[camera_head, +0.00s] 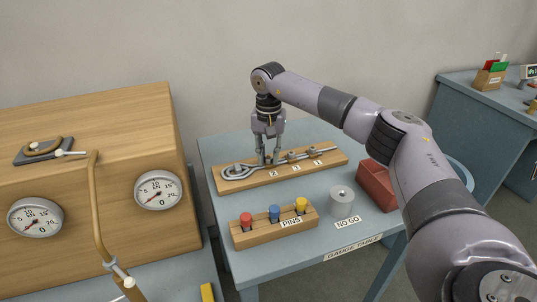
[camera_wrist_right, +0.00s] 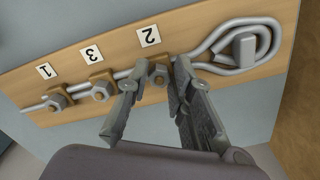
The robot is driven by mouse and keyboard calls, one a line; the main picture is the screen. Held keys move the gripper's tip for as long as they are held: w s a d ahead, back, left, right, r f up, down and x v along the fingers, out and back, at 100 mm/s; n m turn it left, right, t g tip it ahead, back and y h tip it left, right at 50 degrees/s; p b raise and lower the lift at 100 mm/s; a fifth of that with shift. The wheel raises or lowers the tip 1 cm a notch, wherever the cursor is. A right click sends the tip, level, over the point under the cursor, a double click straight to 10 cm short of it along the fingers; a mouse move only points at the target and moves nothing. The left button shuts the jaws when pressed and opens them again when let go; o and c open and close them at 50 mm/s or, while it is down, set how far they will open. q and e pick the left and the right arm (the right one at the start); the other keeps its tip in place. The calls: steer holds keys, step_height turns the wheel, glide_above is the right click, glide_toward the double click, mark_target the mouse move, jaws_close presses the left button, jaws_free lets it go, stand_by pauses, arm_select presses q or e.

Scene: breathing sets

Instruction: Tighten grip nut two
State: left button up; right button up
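A wooden board (camera_head: 235,186) on the table holds a looped grey cable (camera_head: 238,171) with several clamp nuts along it, marked 2, 3 and 1 from left to right in the head view. Grip nut two (camera_wrist_right: 159,76) sits beside the label 2 (camera_wrist_right: 148,36), nearest the loop. My right gripper (camera_head: 269,162) points down over the board at that nut. In the right wrist view its fingers (camera_wrist_right: 161,66) are apart, one on each side of nut two; whether they touch it I cannot tell. My left gripper is not in view.
A pin block (camera_head: 275,230) with red, blue and yellow pins stands in front of the board. A grey NO GO cylinder (camera_head: 341,201) and a red box (camera_head: 377,184) are to the right. A wooden gauge cabinet (camera_head: 95,215) stands at the left.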

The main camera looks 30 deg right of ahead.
jaws_close()
